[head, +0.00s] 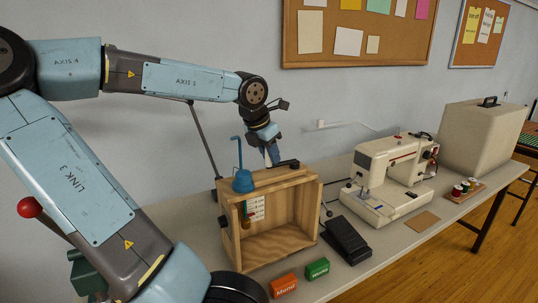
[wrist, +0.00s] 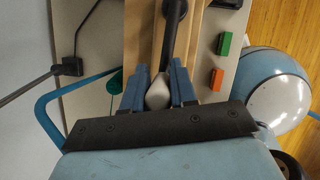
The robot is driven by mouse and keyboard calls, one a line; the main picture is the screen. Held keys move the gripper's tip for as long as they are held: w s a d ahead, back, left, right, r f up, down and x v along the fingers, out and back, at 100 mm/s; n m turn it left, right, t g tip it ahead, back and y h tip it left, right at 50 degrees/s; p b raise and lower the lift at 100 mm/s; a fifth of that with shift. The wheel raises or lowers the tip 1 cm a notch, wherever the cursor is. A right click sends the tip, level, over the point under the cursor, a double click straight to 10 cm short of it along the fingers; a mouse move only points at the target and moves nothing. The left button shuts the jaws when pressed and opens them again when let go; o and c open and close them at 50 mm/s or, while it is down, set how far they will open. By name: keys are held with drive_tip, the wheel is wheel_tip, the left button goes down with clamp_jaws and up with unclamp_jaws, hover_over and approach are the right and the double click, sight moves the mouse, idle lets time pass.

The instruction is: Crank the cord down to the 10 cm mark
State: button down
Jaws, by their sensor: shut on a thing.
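A wooden box frame (head: 268,248) with an open front stands on the table. Inside its left part hangs a small white card (head: 257,208) with marks, too small to read. A dark narrow piece (head: 246,221) shows beside the card; I cannot tell whether it hangs on the cord. A dark crank arm (head: 288,163) lies over the box top, and it also shows in the wrist view (wrist: 172,40). My gripper (head: 272,156) is above the box. In the wrist view its blue fingers (wrist: 157,88) are shut on the crank's pale knob (wrist: 158,94).
A blue piece with a bent rod (head: 243,182) is at the box's top left. Orange (head: 284,285) and green (head: 317,268) blocks lie in front. A black pedal (head: 346,238), a sewing machine (head: 388,180) and a beige case (head: 482,138) stand to the right.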

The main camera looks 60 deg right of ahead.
drive_tip(key=shift+w, duration=0.1)
drive_tip(key=c, duration=1)
unclamp_jaws()
drive_tip(key=shift+o, duration=0.2)
drive_tip(key=shift+r, duration=0.3)
wheel_tip(320, 180, up, 2)
drive_tip(key=shift+r, duration=0.15)
drive_tip(key=s+a+r, duration=0.8)
drive_tip(key=a+r, duration=0.2)
drive_tip(key=a, duration=0.1)
drive_tip(key=shift+s, duration=0.25)
drive_tip(key=shift+a, duration=0.1)
